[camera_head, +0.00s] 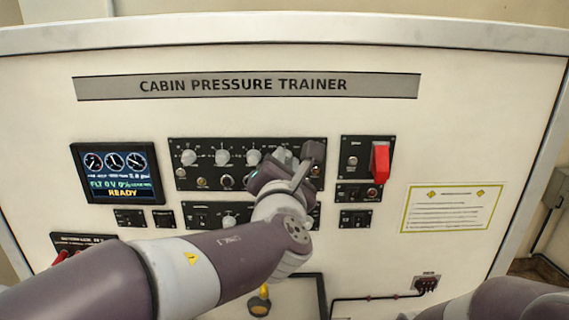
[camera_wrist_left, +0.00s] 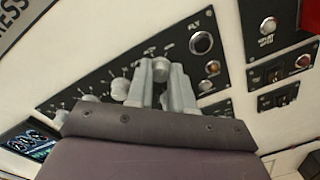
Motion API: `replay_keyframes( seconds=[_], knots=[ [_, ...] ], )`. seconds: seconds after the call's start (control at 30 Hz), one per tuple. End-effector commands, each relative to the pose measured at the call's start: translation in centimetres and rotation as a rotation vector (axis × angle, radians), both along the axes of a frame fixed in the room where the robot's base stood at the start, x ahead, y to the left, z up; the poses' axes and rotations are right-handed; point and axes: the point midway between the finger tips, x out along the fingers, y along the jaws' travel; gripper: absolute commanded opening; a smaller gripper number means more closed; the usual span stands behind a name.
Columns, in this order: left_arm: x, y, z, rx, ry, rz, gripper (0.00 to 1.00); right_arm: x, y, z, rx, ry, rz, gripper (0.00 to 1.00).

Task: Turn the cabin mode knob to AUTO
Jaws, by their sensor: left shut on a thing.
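My left gripper (camera_head: 287,163) reaches the upper black knob panel (camera_head: 207,150) on the trainer's front. In the left wrist view its two grey fingers (camera_wrist_left: 166,82) stand on either side of a round pale knob (camera_wrist_left: 162,64) and are shut on it. In the head view the gripper hides this knob. Its label and pointer setting cannot be read, so I cannot confirm by text that it is the cabin mode knob. Other pale knobs stand in the same row, such as one at the left (camera_head: 188,157) and one nearer the gripper (camera_head: 253,157). My right gripper is out of view.
A display (camera_head: 117,173) reading READY is at the left. A red guarded switch (camera_head: 380,158) is to the right of the gripper. Smaller switch panels (camera_head: 355,219) lie below it. A yellow knob (camera_head: 259,301) is low in the middle. A notice (camera_head: 452,208) is at the right.

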Motion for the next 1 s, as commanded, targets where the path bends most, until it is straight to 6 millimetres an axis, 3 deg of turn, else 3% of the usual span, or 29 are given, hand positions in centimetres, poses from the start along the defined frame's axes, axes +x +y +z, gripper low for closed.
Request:
replay_keyframes(
  seconds=[0.37,1.0],
  knots=[
    [0.0,0.0,-0.6,-0.145,-0.002,-0.001,0.0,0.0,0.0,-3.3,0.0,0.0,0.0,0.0],
    [0.0,0.0,-0.7,-0.738,-0.001,-0.001,0.0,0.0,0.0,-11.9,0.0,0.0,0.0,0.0]
  ],
)
